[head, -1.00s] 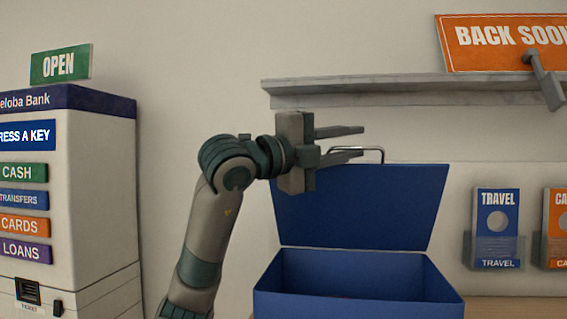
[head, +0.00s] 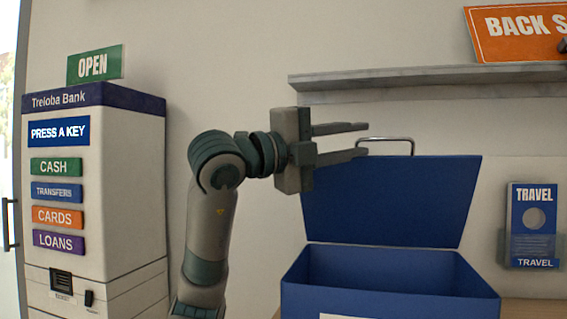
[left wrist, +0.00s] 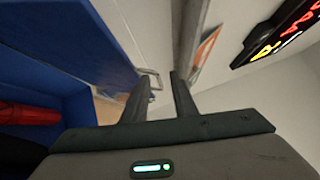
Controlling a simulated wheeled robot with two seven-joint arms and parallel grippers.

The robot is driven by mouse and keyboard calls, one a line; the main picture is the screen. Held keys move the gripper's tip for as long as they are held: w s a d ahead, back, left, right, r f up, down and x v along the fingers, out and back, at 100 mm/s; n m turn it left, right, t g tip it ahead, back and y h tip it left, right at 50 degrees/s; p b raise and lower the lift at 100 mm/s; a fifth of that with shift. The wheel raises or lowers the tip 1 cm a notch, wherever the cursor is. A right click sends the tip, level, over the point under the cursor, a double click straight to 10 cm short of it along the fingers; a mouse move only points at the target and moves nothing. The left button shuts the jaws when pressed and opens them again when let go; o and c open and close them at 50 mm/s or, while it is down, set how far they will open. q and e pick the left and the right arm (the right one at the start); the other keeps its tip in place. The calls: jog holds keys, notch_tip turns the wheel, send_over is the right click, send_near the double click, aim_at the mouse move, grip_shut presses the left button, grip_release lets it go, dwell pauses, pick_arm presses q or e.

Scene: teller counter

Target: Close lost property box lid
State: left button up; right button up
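The blue lost property box (head: 390,304) stands at the lower middle of the head view. Its lid (head: 395,200) is up, leaning back, with a metal loop handle (head: 398,139) on its top edge. My left gripper (head: 367,140) is open at the left end of the handle, its fingers pointing right. In the left wrist view, the lid (left wrist: 85,45) is at the left and the handle (left wrist: 153,76) shows near the tips of the open gripper (left wrist: 160,80). I cannot tell whether they touch. My right gripper is out of view.
A grey shelf (head: 420,80) with an orange sign (head: 515,32) runs above the lid. A bank kiosk (head: 110,190) stands at left, a travel leaflet holder (head: 533,225) at right. A red item (left wrist: 30,114) lies inside the box.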

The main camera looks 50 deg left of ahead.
pick_arm(q)
jog(key=b+v, duration=0.1)
jog(key=v, duration=0.2)
jog(key=shift+w+a, duration=0.1)
jog(key=shift+a, duration=0.1)
jog(key=f+b+v, duration=0.1)
jog(key=b+v, duration=0.2)
jog(key=v, duration=0.7)
jog(key=shift+s, duration=0.25)
dwell(0.8)
jog(key=shift+f, duration=0.1)
dwell(0.8)
